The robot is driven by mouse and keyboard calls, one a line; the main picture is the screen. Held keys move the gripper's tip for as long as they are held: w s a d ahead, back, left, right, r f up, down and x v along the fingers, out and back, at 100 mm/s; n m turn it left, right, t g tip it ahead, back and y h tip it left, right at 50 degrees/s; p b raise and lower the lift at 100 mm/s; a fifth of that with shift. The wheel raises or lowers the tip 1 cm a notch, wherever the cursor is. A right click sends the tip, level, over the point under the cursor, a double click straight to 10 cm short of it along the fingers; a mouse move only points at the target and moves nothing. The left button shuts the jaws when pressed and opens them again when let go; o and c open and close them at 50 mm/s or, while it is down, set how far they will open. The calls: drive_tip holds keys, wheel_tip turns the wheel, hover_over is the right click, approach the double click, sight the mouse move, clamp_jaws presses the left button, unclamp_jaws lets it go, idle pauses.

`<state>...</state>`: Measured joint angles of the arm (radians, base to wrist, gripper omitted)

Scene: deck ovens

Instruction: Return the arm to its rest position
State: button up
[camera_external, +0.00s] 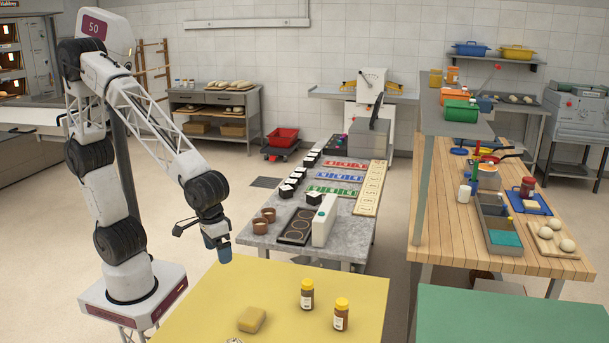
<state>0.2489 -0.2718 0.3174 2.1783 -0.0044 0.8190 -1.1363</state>
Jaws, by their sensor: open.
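My gripper (203,231) hangs at the end of my arm, above the back left corner of the yellow table (280,285). Its jaws are open, with a dark finger sticking out to the left. A blue-grey cup-like thing (219,246) shows right below it, at the table's back edge. I cannot tell whether it touches the gripper or stands on the table. My arm reaches up from its white base at the left, bends at the top and slopes down to the right.
A wooden table (440,225) and a green table (510,312) stand at the right.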

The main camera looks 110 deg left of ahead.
drive_tip(key=s+a+r+m, duration=0.2)
drive_tip(key=s+a+m, duration=0.1)
drive_tip(key=s, duration=0.3)
drive_tip(key=s+a+r+m+t, duration=0.1)
drive_tip(key=s+a+r+m, duration=0.1)
drive_tip(key=s+a+m, duration=0.2)
drive_tip(key=s+a+r+m, duration=0.3)
drive_tip(key=s+a, duration=0.2)
drive_tip(key=s, duration=0.5)
drive_tip(key=shift+s+a, duration=0.2)
drive_tip(key=shift+s, duration=0.05)
